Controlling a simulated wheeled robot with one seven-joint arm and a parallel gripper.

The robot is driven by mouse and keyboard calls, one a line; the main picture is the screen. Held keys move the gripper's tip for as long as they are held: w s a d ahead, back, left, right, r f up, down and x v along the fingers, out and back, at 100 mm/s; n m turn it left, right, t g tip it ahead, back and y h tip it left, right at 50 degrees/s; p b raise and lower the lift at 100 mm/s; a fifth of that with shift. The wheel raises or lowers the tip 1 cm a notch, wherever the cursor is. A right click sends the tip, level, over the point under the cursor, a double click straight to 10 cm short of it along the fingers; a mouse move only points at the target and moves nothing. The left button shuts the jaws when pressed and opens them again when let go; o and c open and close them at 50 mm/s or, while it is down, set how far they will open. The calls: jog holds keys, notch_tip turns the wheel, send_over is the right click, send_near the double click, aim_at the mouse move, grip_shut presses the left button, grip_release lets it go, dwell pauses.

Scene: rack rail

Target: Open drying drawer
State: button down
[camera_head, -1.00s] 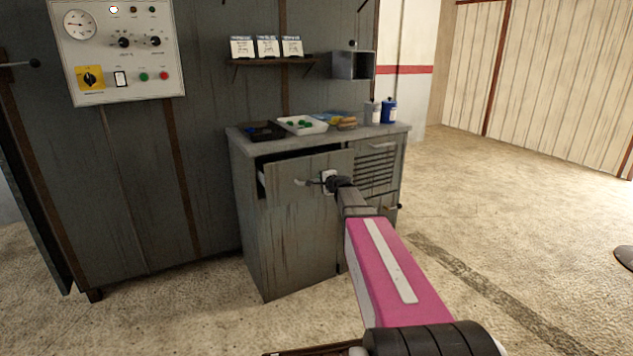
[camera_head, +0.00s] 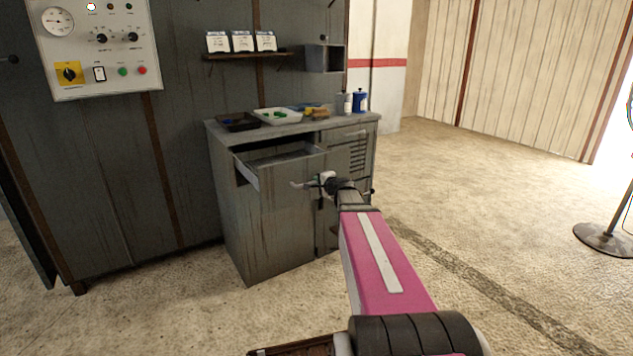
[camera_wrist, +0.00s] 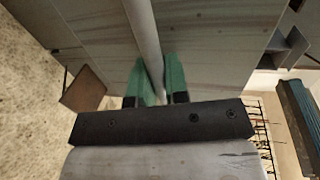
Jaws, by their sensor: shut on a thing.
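The drawer (camera_head: 248,173) at the top left of the grey cabinet is pulled partway out, and part of its inside shows. My gripper (camera_head: 318,182) is at the front of this drawer in the head view. In the wrist view, the green fingers of my gripper (camera_wrist: 158,80) are shut on the pale bar handle (camera_wrist: 145,30), one finger on each side of it. The handle's free end (camera_head: 299,184) also shows in the head view. My arm and gripper hide part of the drawer front.
The cabinet top (camera_head: 222,131) holds a black tray (camera_head: 238,122), a white tray (camera_head: 278,117) and a blue container (camera_head: 360,101). A control panel (camera_head: 100,75) hangs on the wall at the left. A stand base (camera_head: 604,240) is at the far right. The floor at the right is mostly clear.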

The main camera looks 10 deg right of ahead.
jog(key=c, duration=1.2)
grip_release()
jog(key=shift+o, duration=0.2)
jog(key=v, duration=1)
jog(key=shift+s, duration=0.35)
